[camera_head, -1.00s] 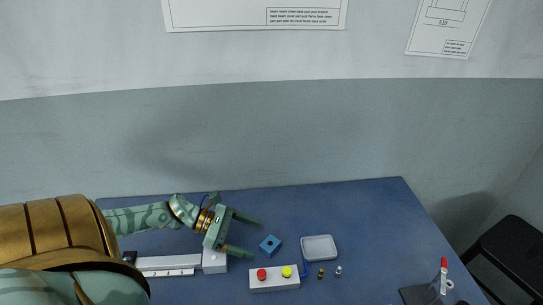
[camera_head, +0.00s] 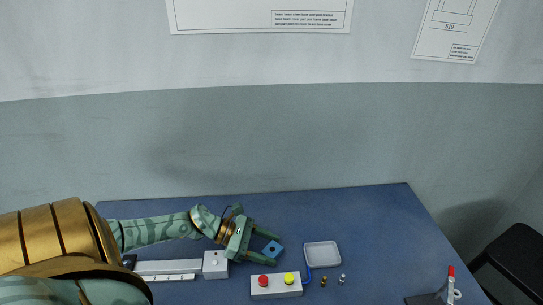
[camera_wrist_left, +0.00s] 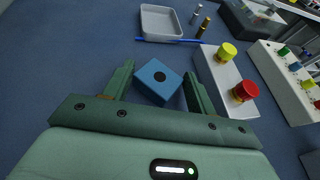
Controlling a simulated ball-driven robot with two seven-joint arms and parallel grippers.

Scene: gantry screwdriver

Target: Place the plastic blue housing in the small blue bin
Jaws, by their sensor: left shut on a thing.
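The blue housing (camera_head: 273,249) is a small blue block with a dark round hole on top. It also shows in the left wrist view (camera_wrist_left: 159,79), on the table between my left fingers. My left gripper (camera_head: 267,248) is shut on the housing, one finger on each side, low over the table. The small open tray (camera_head: 323,267) behind and right of the housing looks pale grey; it also shows in the left wrist view (camera_wrist_left: 161,36). I see no bin that is clearly blue. My right gripper is not in view.
A white box with a red and a yellow button (camera_head: 276,291) sits close in front of the housing. A blue strip (camera_wrist_left: 168,39) lies beside the tray. Small brass (camera_head: 323,282) and silver (camera_head: 342,280) parts stand to the right.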

